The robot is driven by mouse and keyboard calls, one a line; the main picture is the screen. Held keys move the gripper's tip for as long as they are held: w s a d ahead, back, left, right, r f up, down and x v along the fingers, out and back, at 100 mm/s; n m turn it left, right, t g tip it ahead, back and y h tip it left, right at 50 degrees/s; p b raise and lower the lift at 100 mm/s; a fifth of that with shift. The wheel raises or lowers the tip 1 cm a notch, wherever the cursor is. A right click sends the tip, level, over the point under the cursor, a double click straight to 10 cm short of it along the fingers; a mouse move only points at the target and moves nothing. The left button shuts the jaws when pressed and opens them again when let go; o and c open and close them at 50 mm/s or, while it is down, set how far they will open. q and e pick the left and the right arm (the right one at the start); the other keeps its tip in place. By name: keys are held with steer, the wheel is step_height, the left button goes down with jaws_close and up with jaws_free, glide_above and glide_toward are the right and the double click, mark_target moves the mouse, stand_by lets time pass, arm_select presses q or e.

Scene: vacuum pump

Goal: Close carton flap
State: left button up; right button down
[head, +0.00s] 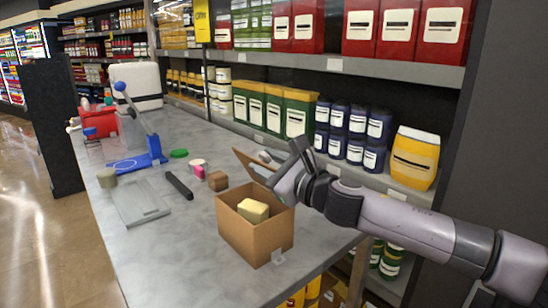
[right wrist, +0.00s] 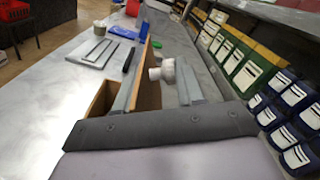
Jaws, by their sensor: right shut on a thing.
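An open brown carton (head: 247,240) stands on the grey counter near its front right end. A yellow block (head: 253,210) lies inside it. A carton flap (head: 252,165) stands raised at the carton's far side. My right gripper (head: 268,158) is at this flap, coming in from the right. In the right wrist view the raised flap (right wrist: 150,83) shows between the two fingers and my gripper is shut on it. Part of the carton (right wrist: 97,102) shows left of the fingers there. The gripper's body hides most of the carton in that view. My left gripper is not in view.
A small brown block (head: 218,181), a black bar (head: 179,186), a grey flat tray (head: 139,203) and a blue stand with a lever (head: 150,150) lie left of the carton. Shelves with yellow tubs (head: 414,158) and dark blue jars (head: 357,123) run along the right. The counter's front left is clear.

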steer(key=shift+s+a+f+n, duration=0.15)
steer(key=shift+s+a+n, duration=0.15)
steer(key=shift+n, duration=0.4)
steer(key=c, duration=0.8)
jaws_free()
steer(key=v, duration=0.7)
steer(key=shift+d, duration=0.1)
